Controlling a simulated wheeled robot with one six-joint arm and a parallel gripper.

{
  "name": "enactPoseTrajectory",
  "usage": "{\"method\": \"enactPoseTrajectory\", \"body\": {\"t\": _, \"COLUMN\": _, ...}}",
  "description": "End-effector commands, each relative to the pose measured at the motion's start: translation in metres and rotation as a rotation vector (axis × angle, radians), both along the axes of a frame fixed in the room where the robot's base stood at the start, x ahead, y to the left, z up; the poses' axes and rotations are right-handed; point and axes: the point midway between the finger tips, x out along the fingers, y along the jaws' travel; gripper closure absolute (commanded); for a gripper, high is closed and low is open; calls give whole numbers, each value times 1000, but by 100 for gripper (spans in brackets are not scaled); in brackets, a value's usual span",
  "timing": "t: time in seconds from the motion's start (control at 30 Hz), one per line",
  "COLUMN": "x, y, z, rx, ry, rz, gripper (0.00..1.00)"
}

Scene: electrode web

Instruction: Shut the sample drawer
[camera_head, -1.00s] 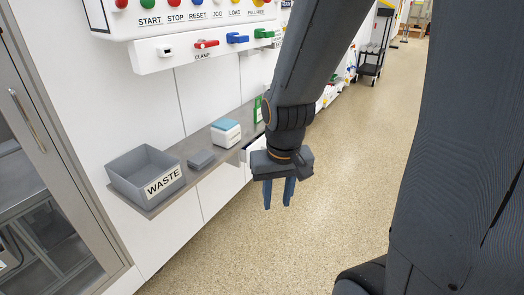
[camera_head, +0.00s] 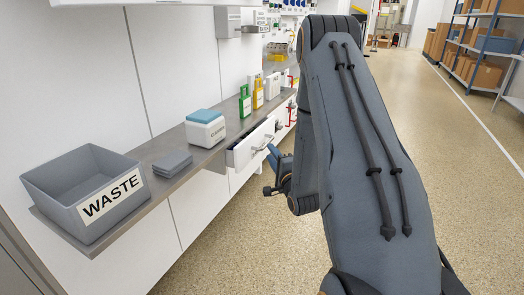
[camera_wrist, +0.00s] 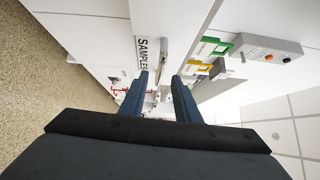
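The sample drawer (camera_head: 250,145) is white and sits under the grey shelf in the head view. It stands partly pulled out, with a dark gap showing at its near side and a bar handle on its front. In the wrist view the "SAMPLES" label (camera_wrist: 142,48) runs along the drawer front, just beyond the fingertips. My gripper (camera_head: 272,153) is in front of the drawer, low and partly hidden behind my arm. In the wrist view its two blue fingers (camera_wrist: 160,80) are apart with nothing clearly held between them. I cannot tell whether they touch the drawer.
A grey waste bin (camera_head: 85,190), a flat grey stack (camera_head: 171,163) and a white box with a blue top (camera_head: 205,128) stand on the shelf (camera_head: 150,195). Green (camera_head: 245,102) and yellow (camera_head: 258,94) tagged items stand farther along. The floor to the right is clear up to the racks (camera_head: 490,60).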

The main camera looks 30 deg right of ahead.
Motion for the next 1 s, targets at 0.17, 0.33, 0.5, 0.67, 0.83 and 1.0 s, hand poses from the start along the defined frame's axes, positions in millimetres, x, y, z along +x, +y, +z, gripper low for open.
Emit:
{"method": "enactPoseTrajectory", "body": {"t": 0.17, "x": -3, "y": -11, "z": -9, "rx": 76, "ry": -93, "rz": -2, "gripper": 71}}
{"method": "enactPoseTrajectory", "body": {"t": 0.33, "x": 12, "y": -15, "z": -5, "rx": 84, "ry": -107, "rz": -1, "gripper": 71}}
{"method": "enactPoseTrajectory", "body": {"t": 0.5, "x": 38, "y": -18, "z": -1, "rx": 83, "ry": -107, "rz": -1, "gripper": 71}}
{"method": "enactPoseTrajectory", "body": {"t": 0.67, "x": 59, "y": -20, "z": 1, "rx": 82, "ry": -105, "rz": -1, "gripper": 71}}
{"method": "enactPoseTrajectory", "body": {"t": 0.83, "x": 70, "y": -21, "z": 3, "rx": 83, "ry": -103, "rz": 0, "gripper": 71}}
{"method": "enactPoseTrajectory", "body": {"t": 1.0, "x": 72, "y": -21, "z": 3, "rx": 83, "ry": -103, "rz": 0, "gripper": 71}}
